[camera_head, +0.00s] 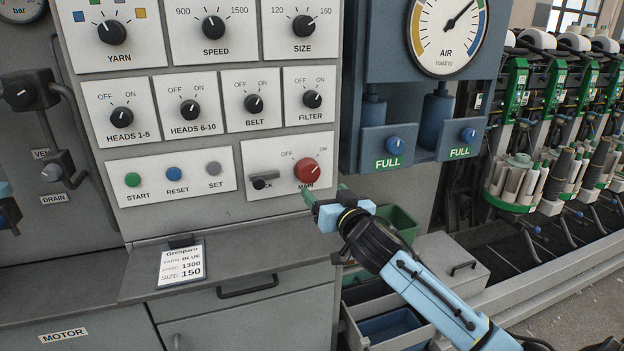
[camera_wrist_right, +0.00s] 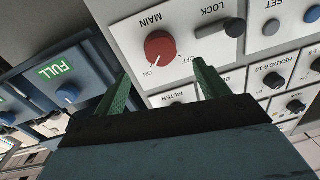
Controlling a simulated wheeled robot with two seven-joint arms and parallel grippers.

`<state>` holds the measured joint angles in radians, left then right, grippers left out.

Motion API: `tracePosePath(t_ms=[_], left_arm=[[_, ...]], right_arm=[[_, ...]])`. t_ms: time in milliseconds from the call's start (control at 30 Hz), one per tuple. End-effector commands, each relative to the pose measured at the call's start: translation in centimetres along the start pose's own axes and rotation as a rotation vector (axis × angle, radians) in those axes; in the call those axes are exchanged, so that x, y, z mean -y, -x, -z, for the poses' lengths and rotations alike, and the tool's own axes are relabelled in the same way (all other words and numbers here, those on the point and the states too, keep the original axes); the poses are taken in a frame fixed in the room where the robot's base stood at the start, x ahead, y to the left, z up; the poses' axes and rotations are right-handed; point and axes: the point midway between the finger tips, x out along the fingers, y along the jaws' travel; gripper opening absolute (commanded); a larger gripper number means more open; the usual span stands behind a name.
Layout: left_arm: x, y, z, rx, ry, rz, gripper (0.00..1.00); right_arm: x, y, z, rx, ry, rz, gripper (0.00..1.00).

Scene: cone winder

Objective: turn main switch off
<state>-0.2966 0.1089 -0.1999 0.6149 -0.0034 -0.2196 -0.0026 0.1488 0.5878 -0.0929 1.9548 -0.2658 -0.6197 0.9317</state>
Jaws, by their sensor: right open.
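The main switch is a round red knob (camera_head: 307,171) on a white plate at the lower right of the grey control panel. Its pale mark points to the upper right, towards ON. My right gripper (camera_head: 325,195) is open and empty, just below and to the right of the knob and in front of the panel. In the right wrist view the panel appears upside down. The red knob (camera_wrist_right: 160,47) lies beyond and between the two green fingers (camera_wrist_right: 162,75), apart from them. My left gripper cannot be made out.
START, RESET and SET buttons (camera_head: 174,174) are further left. A blue air unit (camera_head: 390,145) stands to the right. A shelf with a card (camera_head: 181,266) juts out below.

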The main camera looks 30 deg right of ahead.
Motion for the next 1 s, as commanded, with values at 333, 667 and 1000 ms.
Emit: tracePosePath(t_ms=[333,667,1000], left_arm=[[0.1,-0.4,-0.2,0.003,-0.001,0.002,0.36],[0.8,-0.6,-0.4,0.006,-0.004,0.01,0.36],[1.0,-0.6,-0.4,0.006,-0.004,0.012,0.36]], right_arm=[[-0.1,-6.2,0.1,0.0,0.001,-0.002,0.74],[0.0,-8.8,-0.1,0.001,0.001,-0.001,0.74],[0.0,-8.9,-0.1,0.002,0.001,-0.001,0.68]])
